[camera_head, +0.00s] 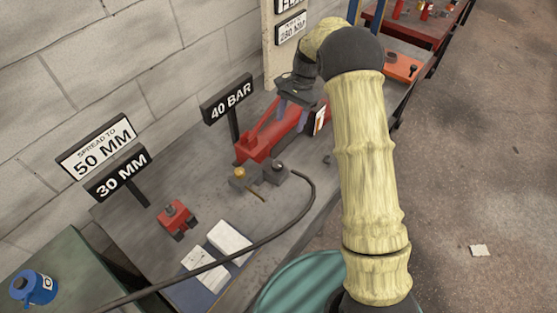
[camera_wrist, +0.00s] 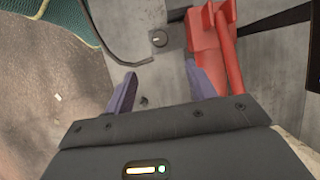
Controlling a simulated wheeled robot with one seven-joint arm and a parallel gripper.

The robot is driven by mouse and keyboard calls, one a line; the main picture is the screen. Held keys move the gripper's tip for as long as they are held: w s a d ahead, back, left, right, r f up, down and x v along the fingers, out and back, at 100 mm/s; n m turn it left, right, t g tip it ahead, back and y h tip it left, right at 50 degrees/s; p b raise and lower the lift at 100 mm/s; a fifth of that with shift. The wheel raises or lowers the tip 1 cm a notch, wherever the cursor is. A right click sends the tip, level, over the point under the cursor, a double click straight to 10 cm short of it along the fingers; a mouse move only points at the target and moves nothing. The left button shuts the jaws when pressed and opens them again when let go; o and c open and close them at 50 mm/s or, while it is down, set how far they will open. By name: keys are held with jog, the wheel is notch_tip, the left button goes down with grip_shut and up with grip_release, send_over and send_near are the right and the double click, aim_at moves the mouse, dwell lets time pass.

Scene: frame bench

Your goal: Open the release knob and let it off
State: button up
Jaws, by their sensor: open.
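A red hand pump (camera_head: 258,143) lies on the bench, and it also shows in the wrist view (camera_wrist: 208,48). In front of it in the head view are a brass knob (camera_head: 240,173) and a dark round fitting (camera_head: 278,167) with a black hose. A small dark piece (camera_head: 327,160) sits on the bench to the right; a similar one shows between the fingers in the wrist view (camera_wrist: 144,101). I cannot tell which part is the release knob. My gripper (camera_wrist: 158,88) is open and empty above the bench, with the pump beside its right finger.
A red spreader (camera_head: 176,218) and white pads (camera_head: 229,240) lie nearer on the bench. Signs reading 40 BAR (camera_head: 228,98) and 30 MM (camera_head: 118,174) stand along the wall side. The black hose (camera_head: 300,210) crosses the bench. A blue can (camera_head: 38,288) stands at lower left.

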aim_at(278, 164)
jog(key=p+x, duration=0.1)
jog(key=x, duration=1.5)
jog(key=c, duration=1)
jog(key=shift+o, duration=0.2)
